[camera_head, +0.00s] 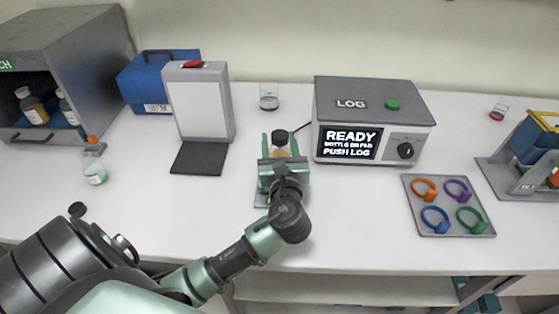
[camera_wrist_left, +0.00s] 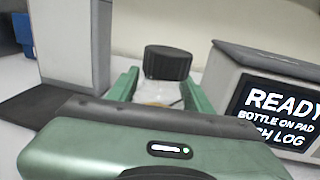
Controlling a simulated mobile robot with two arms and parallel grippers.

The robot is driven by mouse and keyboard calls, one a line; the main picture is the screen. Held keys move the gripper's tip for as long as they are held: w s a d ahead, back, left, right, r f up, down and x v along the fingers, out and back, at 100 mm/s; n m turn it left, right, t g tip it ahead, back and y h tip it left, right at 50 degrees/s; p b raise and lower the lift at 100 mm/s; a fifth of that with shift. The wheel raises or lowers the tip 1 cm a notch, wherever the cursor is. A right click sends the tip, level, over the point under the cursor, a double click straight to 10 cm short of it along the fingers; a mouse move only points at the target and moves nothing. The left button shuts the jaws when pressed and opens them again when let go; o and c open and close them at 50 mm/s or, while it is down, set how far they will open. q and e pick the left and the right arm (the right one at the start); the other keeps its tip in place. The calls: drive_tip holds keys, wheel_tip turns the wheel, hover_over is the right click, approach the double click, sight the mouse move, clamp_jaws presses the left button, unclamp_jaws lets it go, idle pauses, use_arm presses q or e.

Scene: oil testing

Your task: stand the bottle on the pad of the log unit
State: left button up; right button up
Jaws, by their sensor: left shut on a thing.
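The bottle (camera_head: 280,151) has a black cap and a pale amber body, and looks upright. My left gripper (camera_head: 281,148) is shut on it, with a green finger on each side. In the left wrist view the bottle's black cap (camera_wrist_left: 167,63) rises between the fingers. The log unit (camera_head: 374,120) is a grey box with a green button and a lit screen reading READY, BOTTLE ON PAD, PUSH LOG. A grey pad edge (camera_head: 261,200) shows under my gripper, and a thin cable runs near the unit. My gripper hides the bottle's base, so I cannot tell if it touches the pad.
A white panel stand (camera_head: 204,103) with a dark plate (camera_head: 198,159) is left of my gripper. A clear beaker (camera_head: 269,97) stands behind. A tray of coloured rings (camera_head: 449,205) lies right. A hood (camera_head: 65,70) holding bottles and a small flask (camera_head: 95,172) are at left.

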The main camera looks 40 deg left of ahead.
use_arm(q)
drive_tip(key=shift+f, duration=2.95)
use_arm(e)
drive_tip(key=shift+d+f, duration=0.25)
drive_tip(key=shift+d, duration=0.1)
use_arm(q)
drive_tip(key=o, duration=1.4)
drive_tip(key=shift+f, duration=0.15)
drive_tip(key=shift+r, duration=0.2)
drive_tip(key=shift+s+d+f+b, duration=0.1)
drive_tip(key=shift+s+d+b, duration=0.05)
drive_tip(key=shift+s+b, duration=0.15)
drive_tip(key=b+v, duration=0.1)
drive_tip(key=v, duration=1)
drive_tip(key=shift+s+d+b, duration=0.15)
drive_tip(key=shift+b, duration=0.15)
use_arm(e)
drive_tip(key=shift+a+f, duration=0.15)
drive_tip(key=shift+f, duration=0.75)
